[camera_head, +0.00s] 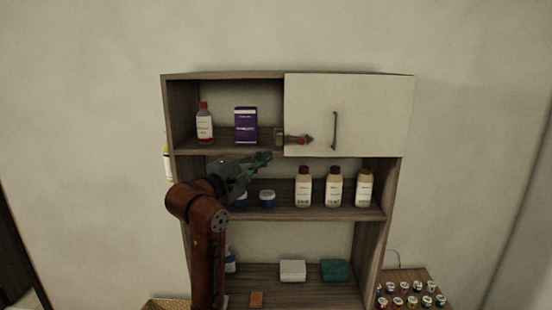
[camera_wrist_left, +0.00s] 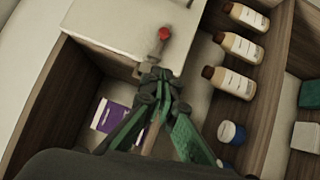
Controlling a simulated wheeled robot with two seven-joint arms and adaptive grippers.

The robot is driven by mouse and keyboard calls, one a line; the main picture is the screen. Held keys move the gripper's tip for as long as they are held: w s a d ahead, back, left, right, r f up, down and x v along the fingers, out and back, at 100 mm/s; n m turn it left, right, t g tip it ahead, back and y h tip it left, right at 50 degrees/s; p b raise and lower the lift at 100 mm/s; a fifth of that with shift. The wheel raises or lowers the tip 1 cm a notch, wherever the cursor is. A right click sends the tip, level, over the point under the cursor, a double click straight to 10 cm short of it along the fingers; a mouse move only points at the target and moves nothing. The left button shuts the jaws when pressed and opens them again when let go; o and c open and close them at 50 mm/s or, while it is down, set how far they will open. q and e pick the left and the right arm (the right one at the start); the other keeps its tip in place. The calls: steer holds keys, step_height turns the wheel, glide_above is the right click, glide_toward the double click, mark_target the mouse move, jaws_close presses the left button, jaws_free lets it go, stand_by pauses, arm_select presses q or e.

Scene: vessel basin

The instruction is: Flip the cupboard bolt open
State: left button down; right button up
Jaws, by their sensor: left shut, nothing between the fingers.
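The cupboard bolt (camera_head: 296,140) is a small dark grey piece with a red tip, lying across the lower left corner of the white cupboard door (camera_head: 370,105). In the left wrist view the bolt (camera_wrist_left: 152,62) and its red knob (camera_wrist_left: 164,34) show just past my fingertips. My left gripper (camera_head: 266,157) is shut and empty, below and left of the bolt, in front of the shelf edge. In the left wrist view its green fingers (camera_wrist_left: 157,78) meet close to the bolt and hide its near end; I cannot tell whether they touch. My right gripper is out of view.
The door has a dark handle (camera_head: 334,131). A red-capped bottle (camera_head: 204,126) and a purple box (camera_head: 246,125) stand in the open top compartment.

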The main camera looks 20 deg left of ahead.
arm_select(q)
steer(key=v, duration=0.2)
steer(key=shift+s+a, duration=0.2)
steer(key=shift+s, duration=0.15)
